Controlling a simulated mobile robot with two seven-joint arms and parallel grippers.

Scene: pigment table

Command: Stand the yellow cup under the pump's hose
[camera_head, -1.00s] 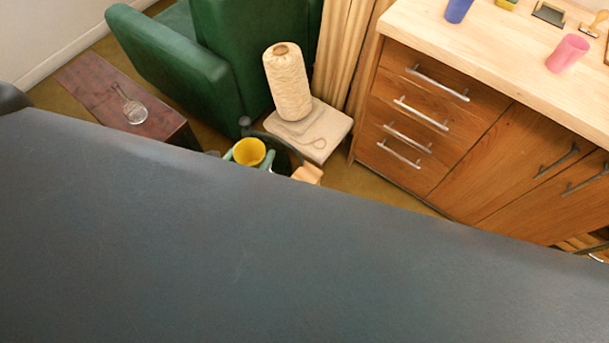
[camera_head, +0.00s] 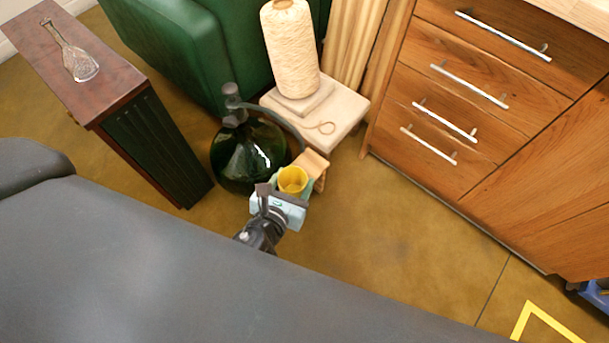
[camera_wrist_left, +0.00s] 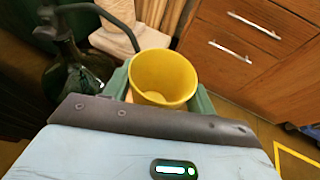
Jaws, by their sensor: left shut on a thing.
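The yellow cup (camera_head: 292,180) is upright between the fingers of my left gripper (camera_head: 291,187), which is shut on it. In the left wrist view, the cup (camera_wrist_left: 163,77) shows its open mouth, and a green finger stands on each side. A large dark green glass bottle (camera_head: 245,160) with a black pump (camera_head: 232,104) stands on the floor just left of the cup. The pump's dark hose (camera_head: 284,122) arches right and down towards a small wooden stand (camera_head: 317,163) beside the cup. The hose's end is hard to make out. My right gripper is not in view.
A cone of cream yarn (camera_head: 290,50) stands on a pale block (camera_head: 345,104) behind the cup. A dark wooden bench (camera_head: 110,85) is at left, a green armchair (camera_head: 185,45) behind, and a drawer cabinet (camera_head: 480,110) at right. The floor (camera_head: 400,230) in front is clear.

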